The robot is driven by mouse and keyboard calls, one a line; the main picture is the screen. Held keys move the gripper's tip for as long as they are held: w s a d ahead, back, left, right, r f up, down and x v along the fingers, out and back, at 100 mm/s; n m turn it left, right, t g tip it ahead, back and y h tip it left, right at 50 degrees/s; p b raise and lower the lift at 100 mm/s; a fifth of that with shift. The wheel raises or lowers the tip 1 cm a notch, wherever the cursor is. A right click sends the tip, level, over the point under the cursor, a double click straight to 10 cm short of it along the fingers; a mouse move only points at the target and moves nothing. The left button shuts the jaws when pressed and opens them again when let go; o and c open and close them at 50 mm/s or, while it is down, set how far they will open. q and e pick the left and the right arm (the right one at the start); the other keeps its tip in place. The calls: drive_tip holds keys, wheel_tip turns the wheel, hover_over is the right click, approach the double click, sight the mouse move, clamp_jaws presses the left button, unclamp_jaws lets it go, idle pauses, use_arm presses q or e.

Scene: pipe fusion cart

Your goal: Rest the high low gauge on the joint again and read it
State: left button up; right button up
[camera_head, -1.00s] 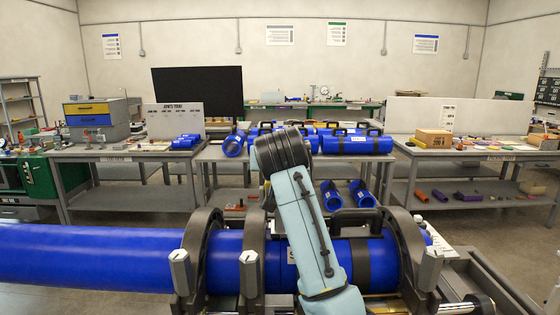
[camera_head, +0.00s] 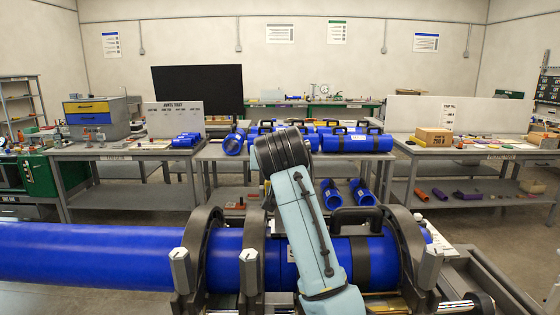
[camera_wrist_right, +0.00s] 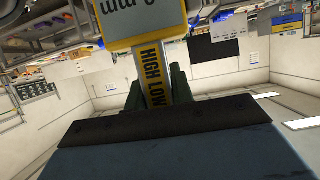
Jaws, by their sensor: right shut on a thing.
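The high low gauge shows in the right wrist view, with a yellow-framed grey display (camera_wrist_right: 146,17) and a yellow stem lettered HIGH LOW (camera_wrist_right: 155,75). The display is upside down and cut off by the top edge; "mm" shows, but I cannot read the full value. My right gripper (camera_wrist_right: 155,82) is shut on the stem, between dark green fingers. In the head view my right arm hides the gripper and gauge. A long blue pipe (camera_head: 90,255) and a shorter blue pipe (camera_head: 382,262) lie in the clamps. My arm covers much of the joint area; gauge contact cannot be told. My left gripper is out of view.
Dark clamp rings (camera_head: 203,245) hold the pipes on the cart, with another ring (camera_head: 408,250) at the right. A table with blue pipe pieces (camera_head: 357,144) stands behind. Side benches stand left (camera_head: 125,152) and right (camera_head: 480,151).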

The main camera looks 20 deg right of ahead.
drive_tip(key=shift+f, duration=0.45)
idle(0.4)
drive_tip(key=shift+s+f+p, duration=0.1)
drive_tip(key=shift+f+p, duration=0.2)
drive_tip(key=shift+f, duration=0.05)
idle(1.6)
drive_tip(key=shift+f+p, duration=0.1)
drive_tip(key=shift+p, duration=0.3)
idle(1.6)
idle(1.4)
wheel_tip(320, 180, up, 8)
drive_tip(key=p, duration=0.7)
drive_tip(key=shift+f, duration=0.15)
idle(0.6)
